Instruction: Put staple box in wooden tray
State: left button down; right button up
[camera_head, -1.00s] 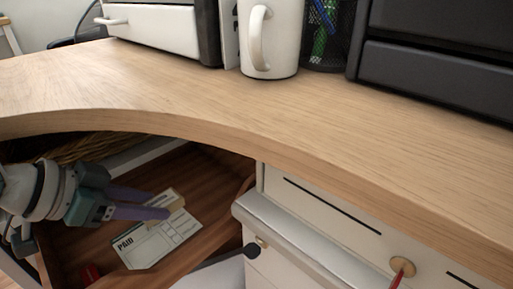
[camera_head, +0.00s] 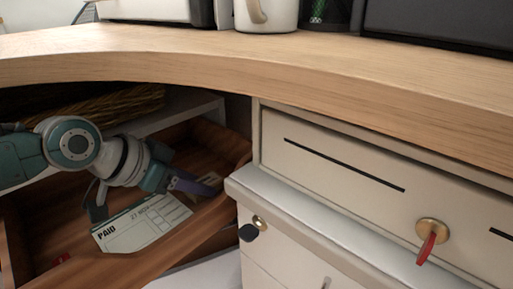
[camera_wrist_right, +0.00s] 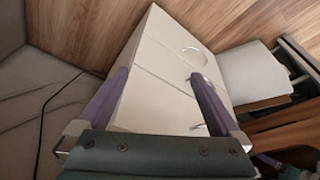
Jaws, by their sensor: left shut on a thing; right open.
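My left gripper (camera_head: 208,185) reaches from the left into the brown wooden tray (camera_head: 202,232) under the counter. Its purple fingers are shut on a small tan box at their tips, which looks like the staple box and is mostly hidden by the fingers. It is held over the right part of the tray; I cannot tell whether it touches the floor. My right gripper (camera_wrist_right: 160,77) is open in the right wrist view, with a white drawer unit (camera_wrist_right: 160,105) beyond its fingers.
A paper slip marked PAID (camera_head: 140,225) lies in the tray, and a red thing (camera_head: 61,259) is at its left. The wooden counter (camera_head: 300,75) overhangs. A wicker basket (camera_head: 95,108) is behind. A red key (camera_head: 427,249) sticks out of the white drawer front.

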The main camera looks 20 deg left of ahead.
pick_arm(q)
jog(key=shift+f, duration=0.2)
jog(key=shift+c, duration=1.7)
grip_release()
jog(key=shift+r, duration=0.1)
jog(key=shift+r, duration=0.2)
jog(key=p+v, duration=0.3)
jog(key=v, duration=0.1)
jog(key=shift+s+a+f, duration=0.1)
jog(key=shift+s+f, duration=0.05)
jog(key=shift+s, duration=0.05)
jog(key=s+a+p, duration=0.1)
jog(key=s, duration=0.2)
jog(key=s+a+p, duration=0.1)
jog(key=s, duration=0.2)
jog(key=s+a+p, duration=0.1)
jog(key=s+a, duration=0.1)
jog(key=s, duration=0.2)
jog(key=shift+f, duration=0.25)
